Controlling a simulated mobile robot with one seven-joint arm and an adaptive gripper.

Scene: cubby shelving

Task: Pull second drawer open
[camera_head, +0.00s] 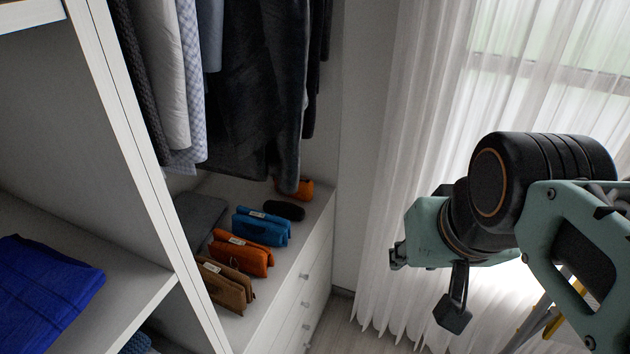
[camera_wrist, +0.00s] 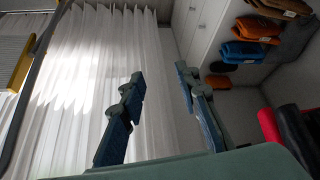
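A white drawer unit (camera_head: 291,300) stands low in the closet, its front facing right, with several small knobs down it. The drawer fronts also show in the wrist view (camera_wrist: 196,30), at the top right of centre. Which front is the second drawer I cannot tell for sure. All the drawers look shut. My gripper (camera_head: 426,284) is to the right of the unit, in front of the curtain, and apart from the knobs. In the wrist view my gripper (camera_wrist: 160,75) has its two fingers spread with nothing between them.
Folded orange (camera_head: 241,254), blue (camera_head: 261,228) and brown (camera_head: 225,285) items lie on the unit's top under hanging clothes (camera_head: 240,80). A white upright panel (camera_head: 150,180) and a shelf with blue cloth (camera_head: 45,290) are at left. White curtains (camera_head: 400,180) hang behind my gripper.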

